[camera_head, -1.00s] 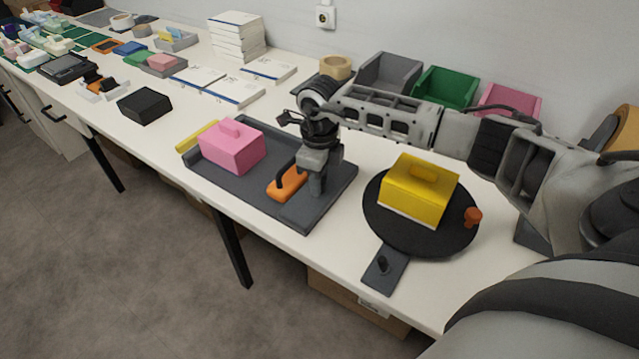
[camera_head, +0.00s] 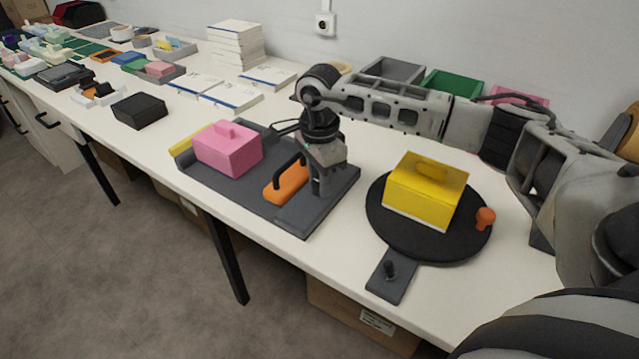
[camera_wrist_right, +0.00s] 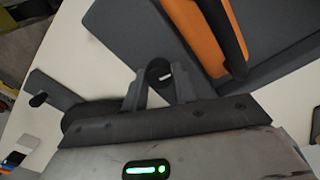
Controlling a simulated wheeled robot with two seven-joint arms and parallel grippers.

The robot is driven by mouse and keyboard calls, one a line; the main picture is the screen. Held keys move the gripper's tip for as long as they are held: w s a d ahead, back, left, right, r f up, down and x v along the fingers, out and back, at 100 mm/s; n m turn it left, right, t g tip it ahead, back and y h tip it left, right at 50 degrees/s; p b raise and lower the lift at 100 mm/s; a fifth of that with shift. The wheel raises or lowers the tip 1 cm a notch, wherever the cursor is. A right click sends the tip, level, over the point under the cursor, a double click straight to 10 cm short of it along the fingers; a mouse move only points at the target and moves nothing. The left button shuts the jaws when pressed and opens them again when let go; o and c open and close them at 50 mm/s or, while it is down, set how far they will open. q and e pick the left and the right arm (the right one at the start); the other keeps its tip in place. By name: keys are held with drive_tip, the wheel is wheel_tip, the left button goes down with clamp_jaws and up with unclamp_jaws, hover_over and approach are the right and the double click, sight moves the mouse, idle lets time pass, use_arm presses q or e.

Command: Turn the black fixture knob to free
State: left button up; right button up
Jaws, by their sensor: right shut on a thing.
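The grey fixture plate (camera_head: 335,193) lies on the white table with a pink block (camera_head: 228,150) on it. An orange clamp piece (camera_head: 287,184) with a black handle stands near its right part. My right gripper (camera_head: 320,188) points down over the right part of the plate, just right of the orange piece. In the right wrist view its fingers (camera_wrist_right: 160,88) are shut on a round black knob (camera_wrist_right: 158,68) with a small white mark on top. The knob is hidden behind the fingers in the head view. No word for free is readable. My left gripper is not in view.
Right of the plate, a black turntable (camera_head: 390,235) carries a yellow block (camera_head: 428,190), with an orange knob (camera_head: 485,218) at its edge. Its grey tab (camera_head: 385,290) bears another black knob (camera_head: 390,268). Bins, including a green one (camera_head: 452,86), stand behind my right arm.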

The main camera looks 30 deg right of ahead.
drive_tip(key=shift+n+b, duration=0.4)
drive_tip(key=shift+n, duration=0.7)
drive_tip(key=o, duration=1)
wheel_tip(320, 180, up, 16)
